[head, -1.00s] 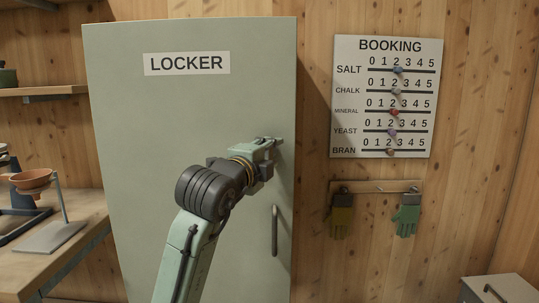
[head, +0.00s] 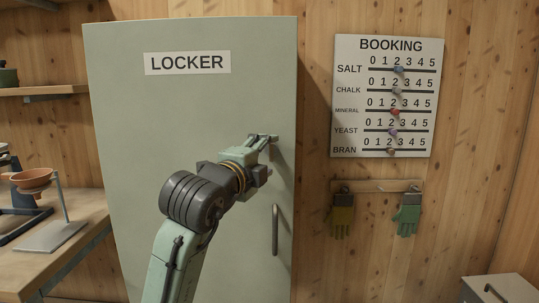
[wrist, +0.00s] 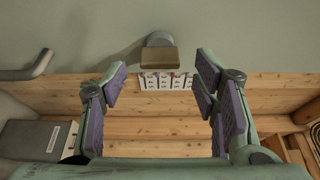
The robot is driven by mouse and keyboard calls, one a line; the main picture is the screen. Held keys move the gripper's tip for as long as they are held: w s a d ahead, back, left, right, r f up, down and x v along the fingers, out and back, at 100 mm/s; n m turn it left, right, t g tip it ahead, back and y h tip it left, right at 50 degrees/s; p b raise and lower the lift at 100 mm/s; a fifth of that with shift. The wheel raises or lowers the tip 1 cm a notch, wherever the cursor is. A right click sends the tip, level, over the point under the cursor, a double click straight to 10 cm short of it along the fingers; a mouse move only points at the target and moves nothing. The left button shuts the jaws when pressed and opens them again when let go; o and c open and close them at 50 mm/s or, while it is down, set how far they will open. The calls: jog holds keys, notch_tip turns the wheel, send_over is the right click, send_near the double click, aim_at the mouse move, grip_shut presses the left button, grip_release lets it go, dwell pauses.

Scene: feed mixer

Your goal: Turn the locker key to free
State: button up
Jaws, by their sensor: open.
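The locker (head: 190,120) is a tall pale green cabinet with a closed door and a LOCKER label. In the wrist view, a brownish flat block in front of a grey round boss (wrist: 158,40) stands out from the green door; it looks like the locker key (wrist: 158,56). My gripper (head: 262,138) is at the right part of the door, above the handle, and hides the key in the head view. The wrist view shows my gripper (wrist: 162,70) open and empty, its pads on either side of the key and apart from it.
The vertical door handle (head: 275,230) is just below my gripper. A booking board (head: 384,165) with sliders and two hanging gloves (head: 407,215) are on the wall to the right. A bench (head: 70,240) stands at the left.

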jog(key=v, duration=0.9)
